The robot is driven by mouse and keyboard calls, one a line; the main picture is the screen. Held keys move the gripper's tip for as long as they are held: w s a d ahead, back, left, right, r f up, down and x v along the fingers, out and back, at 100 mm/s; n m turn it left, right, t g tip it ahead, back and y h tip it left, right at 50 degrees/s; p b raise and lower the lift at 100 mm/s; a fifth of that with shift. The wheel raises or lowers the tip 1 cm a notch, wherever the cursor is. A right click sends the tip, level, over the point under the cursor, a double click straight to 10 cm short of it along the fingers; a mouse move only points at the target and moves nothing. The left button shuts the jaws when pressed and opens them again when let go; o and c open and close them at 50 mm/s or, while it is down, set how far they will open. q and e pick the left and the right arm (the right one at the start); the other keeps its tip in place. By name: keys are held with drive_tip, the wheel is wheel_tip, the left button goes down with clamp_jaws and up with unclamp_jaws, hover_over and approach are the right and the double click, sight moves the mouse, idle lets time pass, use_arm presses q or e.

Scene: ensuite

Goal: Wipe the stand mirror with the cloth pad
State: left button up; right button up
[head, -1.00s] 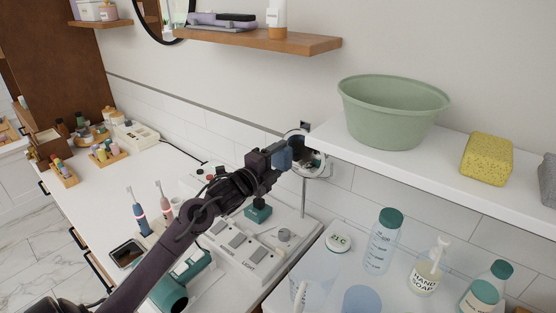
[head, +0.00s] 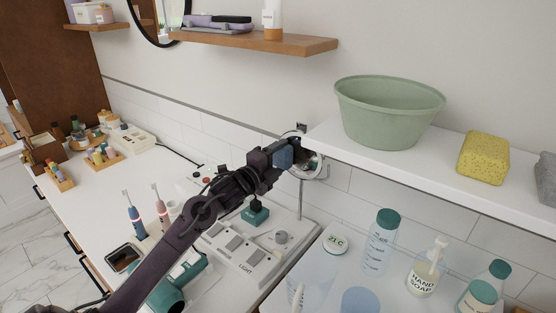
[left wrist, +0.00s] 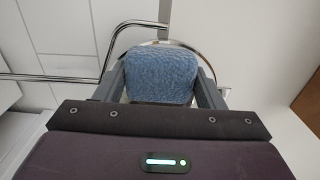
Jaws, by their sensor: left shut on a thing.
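The round stand mirror (head: 314,168) has a chrome rim and a thin stand. It is beside the white shelf's left end, partly hidden by my left gripper. My left gripper (head: 289,155) is shut on the blue cloth pad (left wrist: 160,72), which sits between its two fingers. In the left wrist view, the pad is in front of the mirror and covers much of it; the rim (left wrist: 208,68) shows around the pad. I cannot tell whether the pad touches the glass. My right gripper is not in view.
A white shelf (head: 410,165) holds a green tub (head: 388,112) and a yellow sponge (head: 483,158), close right of my gripper. Below are a switch panel (head: 245,255), a soap bottle (head: 427,268) and other bottles. A wooden shelf (head: 255,42) is above.

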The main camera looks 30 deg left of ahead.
sight(312, 159)
use_arm(q)
drive_tip(key=shift+s+d, duration=0.15)
drive_tip(key=shift+d, duration=0.9)
drive_tip(key=shift+s+d, duration=0.15)
drive_tip(key=shift+d, duration=0.9)
drive_tip(key=shift+d+b, duration=0.45)
drive_tip(key=shift+d, duration=1.6)
drive_tip(key=shift+w+a, duration=0.1)
drive_tip(key=shift+a, duration=1.9)
drive_tip(key=shift+w+a, duration=0.2)
drive_tip(key=shift+a, duration=1.9)
drive_tip(key=shift+r+p, duration=0.55)
drive_tip(key=shift+p, duration=0.15)
drive_tip(key=shift+s+d+b, duration=0.2)
drive_tip(key=shift+d+b, duration=0.1)
drive_tip(key=shift+d, duration=1.75)
drive_tip(key=shift+s+d+b, duration=0.15)
drive_tip(key=shift+d+b, duration=0.1)
drive_tip(key=shift+d, duration=1.8)
drive_tip(key=shift+a, duration=0.1)
